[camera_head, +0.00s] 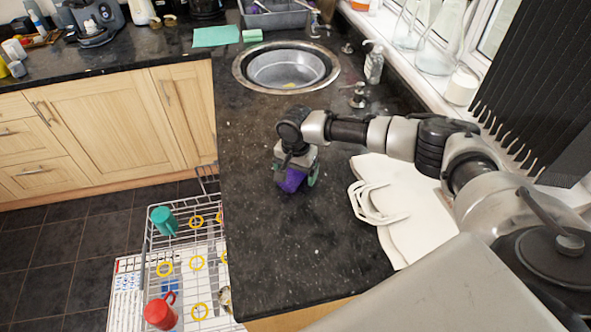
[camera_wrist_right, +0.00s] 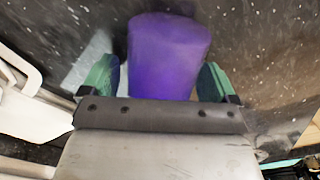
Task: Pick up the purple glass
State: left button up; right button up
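The purple glass (camera_head: 292,181) is on the dark speckled granite counter, under my right gripper (camera_head: 297,178). In the right wrist view the purple glass (camera_wrist_right: 168,55) lies between the two green-padded fingers of the right gripper (camera_wrist_right: 160,80). A narrow gap shows between the glass and each finger, so the gripper looks open around it. The gripper hides part of the glass in the head view. My left gripper is in neither view.
A round sink (camera_head: 288,68) is set in the counter behind the glass. White items (camera_head: 400,205) lie to the right, under my right arm. An open dishwasher rack (camera_head: 185,262) with a teal cup (camera_head: 163,220) and a red cup (camera_head: 160,312) is at lower left.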

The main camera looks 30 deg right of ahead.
jog(key=c, duration=0.9)
jog(key=shift+c, duration=0.2)
